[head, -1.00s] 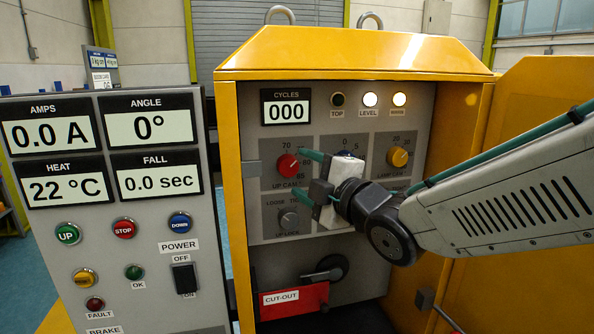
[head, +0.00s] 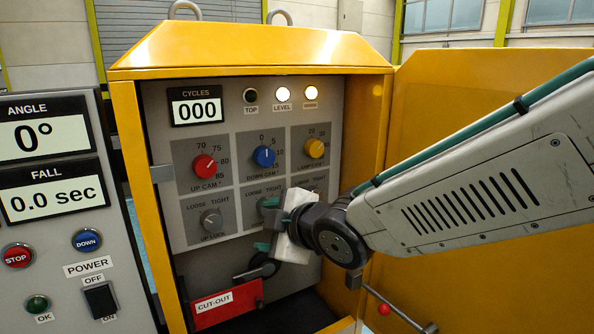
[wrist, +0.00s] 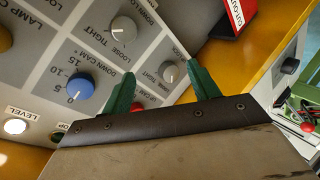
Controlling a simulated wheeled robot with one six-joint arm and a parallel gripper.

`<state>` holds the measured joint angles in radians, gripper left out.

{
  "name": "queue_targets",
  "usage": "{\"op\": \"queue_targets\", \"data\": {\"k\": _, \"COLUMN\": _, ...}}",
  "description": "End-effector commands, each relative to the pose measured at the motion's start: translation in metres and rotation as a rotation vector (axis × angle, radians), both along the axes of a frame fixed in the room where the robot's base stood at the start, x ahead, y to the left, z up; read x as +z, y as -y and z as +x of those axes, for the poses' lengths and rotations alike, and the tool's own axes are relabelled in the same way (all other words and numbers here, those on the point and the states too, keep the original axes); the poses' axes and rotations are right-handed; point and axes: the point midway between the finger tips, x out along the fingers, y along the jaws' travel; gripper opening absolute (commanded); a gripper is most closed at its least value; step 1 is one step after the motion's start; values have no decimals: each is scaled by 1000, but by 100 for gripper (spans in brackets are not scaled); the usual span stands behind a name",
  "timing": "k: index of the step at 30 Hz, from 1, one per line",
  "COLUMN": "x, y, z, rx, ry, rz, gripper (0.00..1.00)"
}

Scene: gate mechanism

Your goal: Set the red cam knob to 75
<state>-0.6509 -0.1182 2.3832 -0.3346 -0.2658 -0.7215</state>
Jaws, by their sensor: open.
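The red cam knob (head: 204,167) sits on the UP CAM dial at the panel's upper left, fully visible in the head view. Its white mark points up and right, roughly toward the 75–80 side; the exact reading is too small to tell. My gripper (head: 265,225) is open and empty, below and right of the red knob, in front of the lower lock knobs. In the wrist view my gripper's fingers (wrist: 160,68) are spread apart with nothing between them but panel behind. The red knob (wrist: 137,106) there is mostly hidden behind the gripper body.
The blue DOWN CAM knob (head: 264,156) and yellow lamp knob (head: 314,148) are right of it. The grey UP LOCK knob (head: 211,221) is below. A red CUT-OUT piece (head: 226,303) hangs low. The yellow door (head: 440,100) stands open at right.

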Motion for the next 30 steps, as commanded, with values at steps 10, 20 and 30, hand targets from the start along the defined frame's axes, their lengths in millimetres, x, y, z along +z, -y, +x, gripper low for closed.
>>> {"op": "queue_targets", "data": {"k": 10, "x": -51, "y": 174, "z": -58, "rx": -691, "ry": -672, "rz": -53, "gripper": 60}}
{"op": "queue_targets", "data": {"k": 20, "x": -39, "y": 305, "z": -203, "rx": -1377, "ry": -1180, "rz": 71, "gripper": 60}}
{"op": "queue_targets", "data": {"k": 30, "x": -21, "y": 337, "z": -228, "rx": -1515, "ry": -1169, "rz": 250, "gripper": 60}}
